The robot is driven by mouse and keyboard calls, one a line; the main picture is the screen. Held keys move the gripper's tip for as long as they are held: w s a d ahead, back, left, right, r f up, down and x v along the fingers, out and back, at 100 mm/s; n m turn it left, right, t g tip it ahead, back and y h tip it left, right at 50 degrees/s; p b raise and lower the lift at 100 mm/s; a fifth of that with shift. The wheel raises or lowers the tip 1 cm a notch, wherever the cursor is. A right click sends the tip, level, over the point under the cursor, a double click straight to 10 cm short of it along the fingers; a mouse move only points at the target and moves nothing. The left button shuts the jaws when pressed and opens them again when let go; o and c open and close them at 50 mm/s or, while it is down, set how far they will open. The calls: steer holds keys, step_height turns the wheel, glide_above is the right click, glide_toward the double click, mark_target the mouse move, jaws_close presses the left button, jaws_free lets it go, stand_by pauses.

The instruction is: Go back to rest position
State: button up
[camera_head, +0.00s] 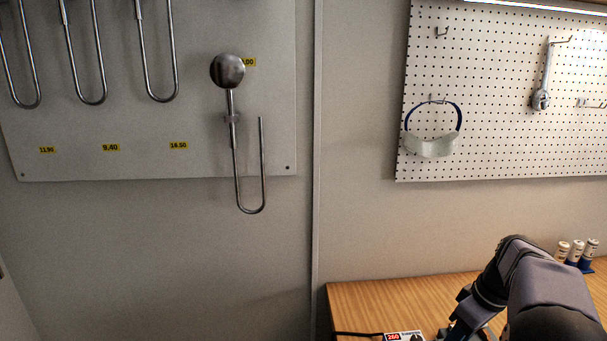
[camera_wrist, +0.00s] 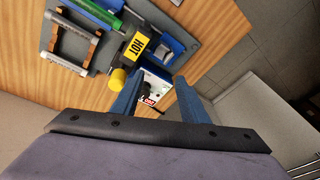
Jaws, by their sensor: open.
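My gripper shows in the wrist view (camera_wrist: 158,92), with its two blue fingers spread apart and nothing held between them. It points down over the wooden workbench (camera_wrist: 210,30). In the head view my arm reaches in at the lower right, over the bench (camera_head: 380,297); the gripper's fingertips are not visible there.
White-capped bottles (camera_head: 577,250) stand at the bench's right. A pegboard (camera_head: 500,150) and a panel with bent metal pipes (camera_head: 250,207) hang on the wall.

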steer(key=s+a+f+m+h, duration=0.1)
steer(key=s+a+f, duration=0.3)
steer(key=s+a, duration=0.4)
steer(key=s+a+f+m+g+h+p, duration=0.1)
steer(key=s+a+f+m, duration=0.3)
steer(key=s+a, duration=0.4)
steer(key=a+f, duration=0.1)
steer(key=a, duration=0.3)
steer(key=shift+a+m+g, duration=0.15)
steer(key=shift+m+g, duration=0.15)
steer(key=shift+s, duration=0.1)
